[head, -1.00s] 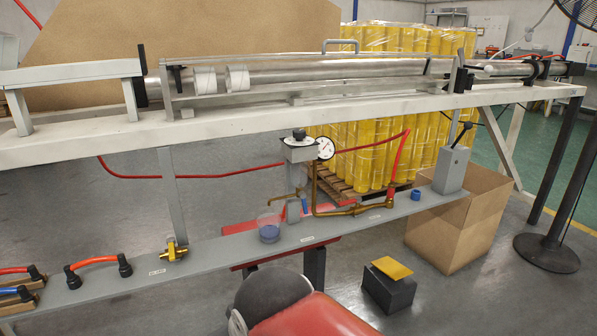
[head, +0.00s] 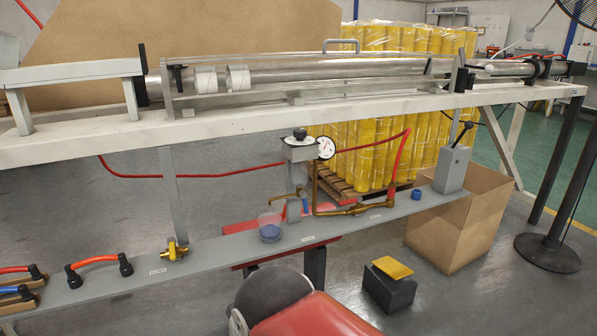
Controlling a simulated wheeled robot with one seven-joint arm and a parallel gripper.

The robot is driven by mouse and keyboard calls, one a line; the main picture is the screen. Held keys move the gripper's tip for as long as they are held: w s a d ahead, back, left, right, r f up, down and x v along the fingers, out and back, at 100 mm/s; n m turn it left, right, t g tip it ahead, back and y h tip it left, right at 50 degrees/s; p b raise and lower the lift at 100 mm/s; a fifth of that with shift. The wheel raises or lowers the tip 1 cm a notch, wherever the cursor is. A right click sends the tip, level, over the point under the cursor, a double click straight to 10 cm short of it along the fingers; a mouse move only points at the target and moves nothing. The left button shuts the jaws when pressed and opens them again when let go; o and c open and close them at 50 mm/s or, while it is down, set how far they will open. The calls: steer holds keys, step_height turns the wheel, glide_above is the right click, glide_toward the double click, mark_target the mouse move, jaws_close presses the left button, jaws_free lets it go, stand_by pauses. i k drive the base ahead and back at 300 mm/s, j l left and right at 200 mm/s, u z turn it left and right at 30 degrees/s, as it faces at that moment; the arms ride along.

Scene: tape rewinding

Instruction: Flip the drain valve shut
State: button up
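A small valve with a blue lever (head: 305,203) sits beside a grey post on the lower grey shelf, in the middle of the head view. A thin brass spout (head: 283,196) reaches left from it, above a clear cup (head: 269,222) with blue contents. The lever looks upright or slightly tilted; it is too small to tell whether the valve is open. Brass piping (head: 338,211) runs right from the post. A separate brass valve (head: 174,250) is at the shelf's left part. I cannot read which valve the labels name. My gripper is not in view.
The white upper beam (head: 230,127) with its metal tube overhangs the shelf (head: 215,252). A pressure gauge (head: 326,148) and red hose are above the piping. A grey lever box (head: 452,169) stands right. A cardboard box (head: 450,232) and dark block (head: 388,290) occupy the floor.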

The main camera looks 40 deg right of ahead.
mark_target(303, 194)
steer(key=j+z, duration=0.2)
steer(key=z, duration=0.85)
steer(key=k+l, duration=0.05)
